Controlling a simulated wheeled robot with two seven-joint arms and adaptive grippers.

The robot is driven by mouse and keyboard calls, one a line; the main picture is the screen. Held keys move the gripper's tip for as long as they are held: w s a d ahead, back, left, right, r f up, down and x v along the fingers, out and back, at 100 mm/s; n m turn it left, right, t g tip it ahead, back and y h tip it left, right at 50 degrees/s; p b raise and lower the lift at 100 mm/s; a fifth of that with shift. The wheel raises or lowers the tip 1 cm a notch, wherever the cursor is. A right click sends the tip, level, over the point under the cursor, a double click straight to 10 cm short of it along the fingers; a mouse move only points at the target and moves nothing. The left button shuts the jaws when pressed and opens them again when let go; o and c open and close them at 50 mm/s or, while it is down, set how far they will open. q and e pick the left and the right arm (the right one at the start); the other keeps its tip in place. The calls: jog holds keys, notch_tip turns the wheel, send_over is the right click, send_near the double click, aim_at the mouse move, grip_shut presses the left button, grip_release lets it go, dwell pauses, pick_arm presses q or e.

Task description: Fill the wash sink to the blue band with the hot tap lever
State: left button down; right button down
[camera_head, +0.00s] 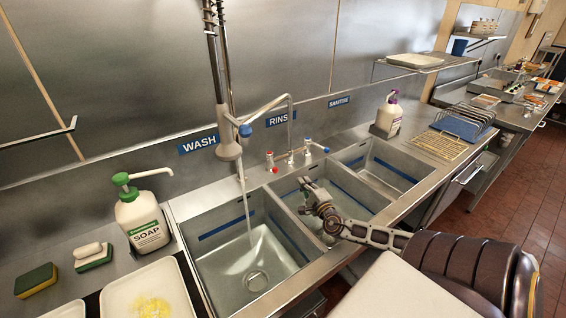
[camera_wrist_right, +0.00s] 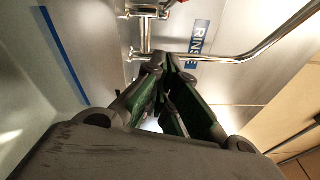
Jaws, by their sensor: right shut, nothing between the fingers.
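The wash sink (camera_head: 205,262) is the left basin under the WASH label (camera_head: 199,144). A thin stream of water (camera_head: 245,195) falls into it. Clear water seems to cover its floor, with the drain visible; the blue band (camera_head: 226,227) runs along its walls above the floor. The red-marked hot tap lever (camera_head: 270,158) is on the left of the mixer tap behind the sinks. My right gripper (camera_head: 304,184) is shut and empty over the rinse sink, in front of the tap and apart from the lever. It also shows in the wrist view (camera_wrist_right: 168,64). My left gripper is out of view.
The blue-marked lever (camera_head: 308,143) is on the tap's right. A spray hose head (camera_head: 228,147) hangs above the wash sink. A soap bottle (camera_head: 146,225) and sponges (camera_head: 36,280) stand left. A sanitiser bottle (camera_head: 389,116) and dish rack (camera_head: 463,123) are right.

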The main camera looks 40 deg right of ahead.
aim_at(272, 161)
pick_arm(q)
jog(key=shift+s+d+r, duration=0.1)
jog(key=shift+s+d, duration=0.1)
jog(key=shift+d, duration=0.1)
pick_arm(e)
jog(key=shift+n, duration=0.3)
jog(key=shift+a+r, duration=0.1)
jog(key=shift+w, duration=0.15)
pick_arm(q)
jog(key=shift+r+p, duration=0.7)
pick_arm(e)
jog(key=w+r, duration=0.1)
jog(key=w, duration=1)
jog(key=shift+a, duration=0.25)
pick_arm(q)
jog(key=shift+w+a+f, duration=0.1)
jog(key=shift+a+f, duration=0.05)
pick_arm(e)
jog(key=shift+w, duration=0.1)
dwell(0.4)
